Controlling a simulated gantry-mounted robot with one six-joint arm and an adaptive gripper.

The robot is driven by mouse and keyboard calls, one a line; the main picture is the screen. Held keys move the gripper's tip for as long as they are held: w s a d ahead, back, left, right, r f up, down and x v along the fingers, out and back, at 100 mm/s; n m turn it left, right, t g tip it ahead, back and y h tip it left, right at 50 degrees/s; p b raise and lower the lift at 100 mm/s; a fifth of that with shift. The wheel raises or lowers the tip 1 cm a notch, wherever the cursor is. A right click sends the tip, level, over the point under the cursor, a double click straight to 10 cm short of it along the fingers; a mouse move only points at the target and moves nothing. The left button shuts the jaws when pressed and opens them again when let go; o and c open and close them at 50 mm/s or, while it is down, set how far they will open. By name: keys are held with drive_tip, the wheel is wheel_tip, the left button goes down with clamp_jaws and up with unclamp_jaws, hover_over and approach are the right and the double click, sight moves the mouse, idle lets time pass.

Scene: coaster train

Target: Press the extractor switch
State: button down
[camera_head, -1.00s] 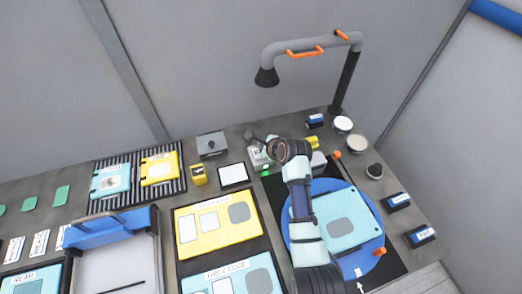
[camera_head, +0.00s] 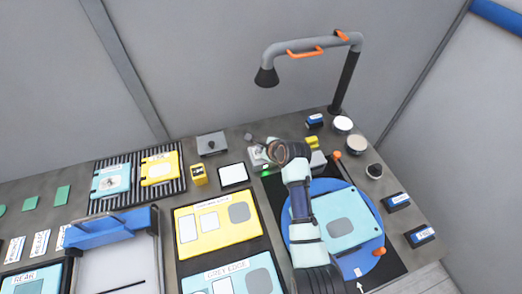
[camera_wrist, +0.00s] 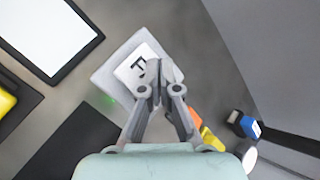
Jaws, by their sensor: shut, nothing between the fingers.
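A small light-grey box with a white square rocker (camera_wrist: 140,68) bearing a dark symbol lies in the wrist view; I take it to be the extractor switch. A green glow shows beside its lower-left edge. My gripper (camera_wrist: 158,80) is shut and empty, its fingertips over the right part of the white square; I cannot tell whether they touch it. In the head view the switch box (camera_head: 256,157) is partly hidden behind my wrist, with a green light just below it. The extractor arm (camera_head: 310,48), a grey bent pipe with orange handles and a dark nozzle, stands behind.
A white pad (camera_head: 233,175) and a small yellow box (camera_head: 198,174) lie left of the switch. A blue turntable (camera_head: 368,212) bearing a light-blue plate lies under my arm. A dark-blue block (camera_head: 314,121) and round-topped pots (camera_head: 357,144) stand to the right.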

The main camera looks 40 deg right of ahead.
drive_tip(key=shift+f, duration=0.35)
drive_tip(key=shift+r, duration=0.1)
drive_tip(key=shift+r+p, duration=0.75)
drive_tip(key=shift+p, duration=0.25)
wheel_tip(320, 180, up, 6)
drive_tip(key=p, duration=0.6)
drive_tip(key=shift+p, duration=0.4)
